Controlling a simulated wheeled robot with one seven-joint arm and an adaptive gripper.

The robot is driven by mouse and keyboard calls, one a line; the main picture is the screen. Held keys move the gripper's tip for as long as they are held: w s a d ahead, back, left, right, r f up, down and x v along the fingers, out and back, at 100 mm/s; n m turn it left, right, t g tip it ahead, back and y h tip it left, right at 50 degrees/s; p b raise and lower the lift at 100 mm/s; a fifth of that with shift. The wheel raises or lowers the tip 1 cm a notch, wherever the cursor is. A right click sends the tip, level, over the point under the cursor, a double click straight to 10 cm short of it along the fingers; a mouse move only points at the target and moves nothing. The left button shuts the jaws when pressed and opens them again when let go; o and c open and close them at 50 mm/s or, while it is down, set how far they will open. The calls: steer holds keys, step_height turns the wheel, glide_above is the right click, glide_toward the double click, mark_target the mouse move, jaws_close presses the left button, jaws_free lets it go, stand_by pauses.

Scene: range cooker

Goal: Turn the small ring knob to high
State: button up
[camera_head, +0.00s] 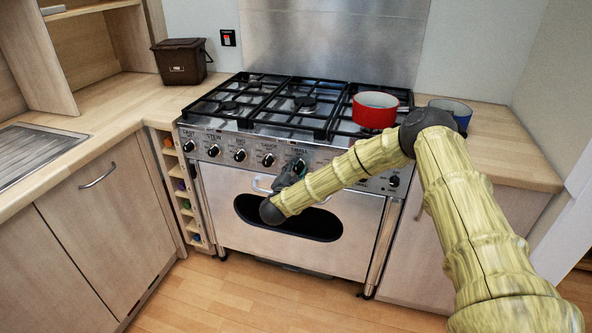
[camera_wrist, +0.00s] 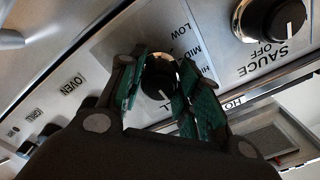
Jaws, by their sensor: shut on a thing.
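The small ring knob (camera_wrist: 160,78) is a black knob with a metal skirt on the cooker's front panel, seen upside down in the wrist view. LOW, MID and a partly covered HI are printed beside it. Its white mark shows on the lower part of its face, away from those words. My gripper (camera_wrist: 160,98) has its green-padded fingers on either side of the knob, shut on it. In the head view my gripper (camera_head: 288,176) is at the front panel below the hob. The knob is largely hidden there.
The sauce knob (camera_wrist: 270,20) is close beside, its mark towards OFF. A red pot (camera_head: 375,110) stands on the hob and a blue pot (camera_head: 452,108) on the right worktop. The floor in front is clear.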

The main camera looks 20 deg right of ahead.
steer(key=n+p, duration=0.2)
steer(key=n, duration=0.3)
steer(key=shift+n, duration=0.3)
steer(key=shift+s+d+f+n+p, duration=0.1)
steer(key=shift+n+p, duration=0.1)
steer(key=shift+n, duration=1.25)
steer(key=shift+s+d+f+n+p, duration=0.1)
steer(key=shift+n+p, duration=0.05)
steer(key=shift+n, duration=1.3)
steer(key=o, duration=1)
steer(key=shift+r, duration=0.1)
steer(key=shift+a, duration=0.1)
steer(key=v, duration=1.1)
steer(key=shift+s+a, duration=0.2)
steer(key=shift+s, duration=0.1)
